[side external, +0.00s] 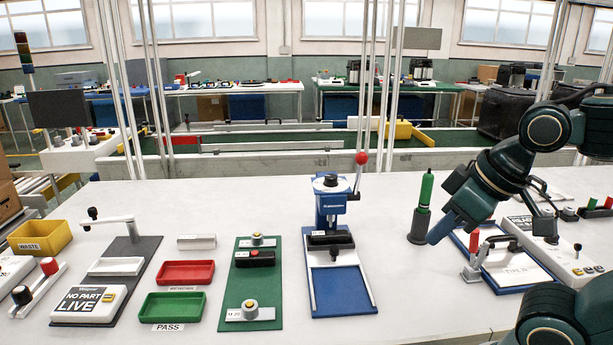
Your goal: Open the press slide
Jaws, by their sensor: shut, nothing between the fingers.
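The blue press (327,205) stands at the middle of the table, with a lever ending in a red knob (361,158) at its upper right. A black block (330,238) and a small dark knob sit at the slide's rear, under the press head. Whether the slide is in or out is hard to tell. My gripper (436,238) is to the right of the press, apart from it, angled down to the left. It is shut and empty, near the dark green holder.
A green bottle-like tool stands in a dark holder (419,226) close to my gripper. A red-handled toggle clamp (474,248) is at the right. A green plate (256,285), red tray (186,273) and green tray (173,307) lie left of the press.

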